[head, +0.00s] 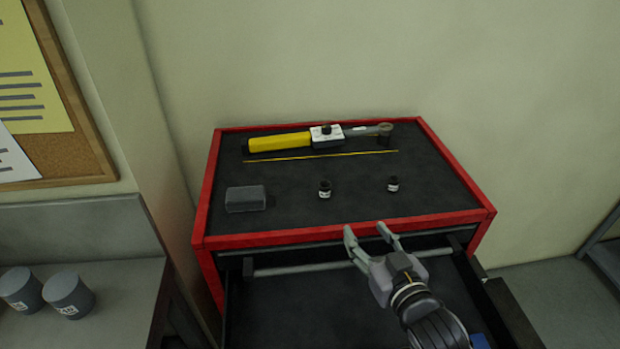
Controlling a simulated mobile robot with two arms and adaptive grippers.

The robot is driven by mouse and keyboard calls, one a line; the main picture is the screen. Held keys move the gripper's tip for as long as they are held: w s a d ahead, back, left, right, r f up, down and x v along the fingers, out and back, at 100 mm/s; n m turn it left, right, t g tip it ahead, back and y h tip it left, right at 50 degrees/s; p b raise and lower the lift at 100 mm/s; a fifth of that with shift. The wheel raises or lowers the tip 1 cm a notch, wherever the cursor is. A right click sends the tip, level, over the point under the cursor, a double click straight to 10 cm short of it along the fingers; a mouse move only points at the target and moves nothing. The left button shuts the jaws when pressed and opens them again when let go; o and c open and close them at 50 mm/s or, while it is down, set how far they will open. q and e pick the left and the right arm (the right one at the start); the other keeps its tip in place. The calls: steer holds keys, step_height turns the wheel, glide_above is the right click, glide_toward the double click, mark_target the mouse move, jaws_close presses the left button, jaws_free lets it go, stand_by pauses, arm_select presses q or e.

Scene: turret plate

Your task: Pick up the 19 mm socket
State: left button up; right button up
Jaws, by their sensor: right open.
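Two small dark sockets with white label bands stand on the black top of the red tool cabinet in the head view. The left socket (325,189) looks slightly larger than the right socket (393,184). Their labels are too small to read, so I cannot tell which is the 19 mm one. My right gripper (366,232) is open and empty. In the picture it is at the cabinet's front edge, below both sockets and apart from them. My left gripper is not in view.
A yellow-handled torque wrench (280,142) lies at the back of the cabinet top (290,212), behind a thin yellow line. A grey block (246,198) sits at left. A drawer (300,300) is open below. Dark cylinders (68,295) stand on a bench at left.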

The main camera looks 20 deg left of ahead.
steer(key=a, duration=0.3)
steer(key=b, duration=0.2)
glide_toward(327, 189)
steer(key=shift+w+d+f+y, duration=0.15)
steer(key=shift+d+f+y, duration=0.05)
steer(key=shift+f+y, duration=0.25)
steer(key=b+x, duration=0.2)
steer(key=x, duration=0.2)
steer(key=shift+w+a+f, duration=0.1)
steer(key=shift+w+a, duration=0.05)
steer(key=shift+a, duration=0.05)
steer(key=shift+w+a, duration=0.15)
steer(key=shift+w, duration=0.15)
steer(key=shift+w+a+b, duration=0.15)
steer(key=shift+w+b, duration=0.1)
steer(key=shift+b, duration=0.4)
steer(key=b+x, duration=0.2)
steer(key=x, duration=0.1)
steer(key=shift+w+a, duration=0.15)
steer(key=shift+w+a+b, duration=0.3)
steer(key=shift+w+b, duration=0.1)
steer(key=shift+w, duration=0.05)
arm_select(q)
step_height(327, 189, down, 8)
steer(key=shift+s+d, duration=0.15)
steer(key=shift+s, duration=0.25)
arm_select(e)
steer(key=shift+s+d, duration=0.1)
